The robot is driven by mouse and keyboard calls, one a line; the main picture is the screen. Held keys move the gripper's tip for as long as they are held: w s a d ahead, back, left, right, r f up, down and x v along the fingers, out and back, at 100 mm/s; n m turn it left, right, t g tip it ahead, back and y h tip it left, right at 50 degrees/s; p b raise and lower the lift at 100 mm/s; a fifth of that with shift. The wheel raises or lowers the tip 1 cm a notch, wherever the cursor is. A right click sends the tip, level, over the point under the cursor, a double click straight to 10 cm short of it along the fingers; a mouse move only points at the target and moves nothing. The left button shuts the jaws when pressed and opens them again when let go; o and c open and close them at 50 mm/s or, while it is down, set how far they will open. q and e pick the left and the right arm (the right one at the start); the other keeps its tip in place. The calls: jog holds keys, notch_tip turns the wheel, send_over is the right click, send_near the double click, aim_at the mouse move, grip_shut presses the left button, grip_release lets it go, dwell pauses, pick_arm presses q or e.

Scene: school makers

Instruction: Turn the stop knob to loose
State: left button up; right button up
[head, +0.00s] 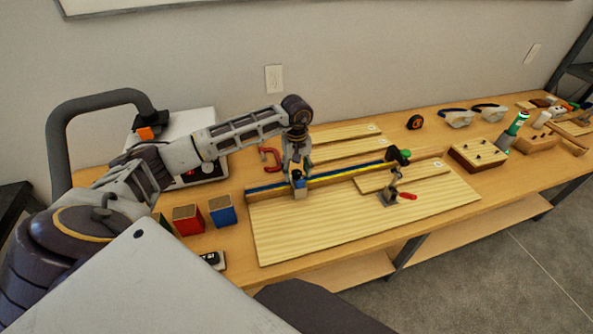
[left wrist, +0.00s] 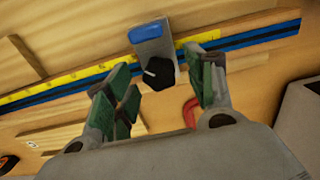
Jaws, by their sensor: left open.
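The stop (left wrist: 151,47) is a grey block with a blue end, set on a rail (head: 345,178) with a blue strip and a yellow scale. Its black knob (left wrist: 158,74) carries a white pointer line and shows in the left wrist view. In the head view the stop (head: 299,186) is right below my left gripper (head: 297,170), which hides its knob. My left gripper (left wrist: 163,78) is open, with green-padded fingers on either side of the knob. I see no clear finger contact with the knob. My right gripper is in neither view.
The rail lies along a wooden board (head: 280,228) on the workbench. A red clamp (head: 268,157) is behind the stop, and a toggle clamp with a red handle (head: 408,196) is to the right. Coloured blocks (head: 188,219) stand at left. The board's front is clear.

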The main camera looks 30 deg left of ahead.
pick_arm(q)
jog(key=shift+c, duration=1.3)
jog(key=c, duration=0.8)
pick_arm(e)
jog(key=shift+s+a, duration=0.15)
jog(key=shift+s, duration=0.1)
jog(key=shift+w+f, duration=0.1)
